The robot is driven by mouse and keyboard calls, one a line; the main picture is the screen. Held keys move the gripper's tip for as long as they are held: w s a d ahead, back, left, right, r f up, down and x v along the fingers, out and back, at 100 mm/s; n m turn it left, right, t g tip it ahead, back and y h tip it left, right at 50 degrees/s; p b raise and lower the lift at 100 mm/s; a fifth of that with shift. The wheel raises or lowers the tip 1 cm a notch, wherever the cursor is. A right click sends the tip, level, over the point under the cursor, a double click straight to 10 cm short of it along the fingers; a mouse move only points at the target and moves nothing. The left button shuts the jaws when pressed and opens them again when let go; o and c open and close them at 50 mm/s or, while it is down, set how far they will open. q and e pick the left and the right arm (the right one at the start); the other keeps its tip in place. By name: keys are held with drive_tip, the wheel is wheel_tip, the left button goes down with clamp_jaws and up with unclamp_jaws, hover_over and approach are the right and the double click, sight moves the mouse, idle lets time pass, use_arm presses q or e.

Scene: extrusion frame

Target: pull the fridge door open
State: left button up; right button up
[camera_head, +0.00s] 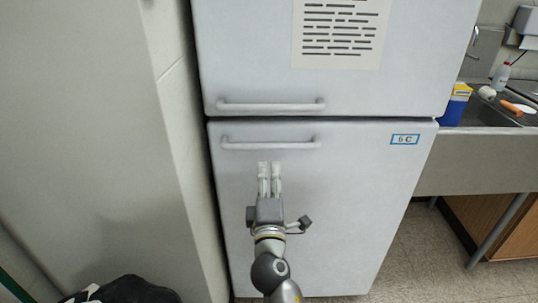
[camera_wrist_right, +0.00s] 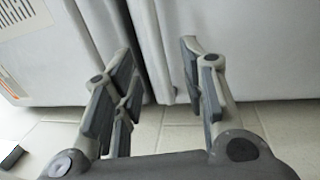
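The fridge is white, with an upper door (camera_head: 250,50) and a larger lower door (camera_head: 340,220); both look shut, with a dark seam between them. Each has a horizontal bar handle near the seam: the upper handle (camera_head: 270,106) above it and the lower handle (camera_head: 270,144) below it. My right gripper (camera_head: 269,166) points up in the head view, its fingertips just below the lower handle in the picture. How far it is from the door is hard to tell. In the wrist view its fingers (camera_wrist_right: 160,60) stand apart with nothing held between them. My left gripper is not in view.
A pale wall or panel (camera_head: 90,120) stands close on the fridge's left. On the right are a sink counter (camera_head: 480,160), a blue and yellow box (camera_head: 454,105) and a white bottle (camera_head: 501,76). Speckled floor (camera_head: 425,255) is clear at the lower right.

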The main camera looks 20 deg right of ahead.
sight(269, 146)
drive_tip(key=x, duration=0.3)
drive_tip(key=p+x, duration=0.1)
drive_tip(key=x, duration=0.7)
drive_tip(key=shift+s+r, duration=0.15)
drive_tip(key=shift+r, duration=0.15)
clamp_jaws()
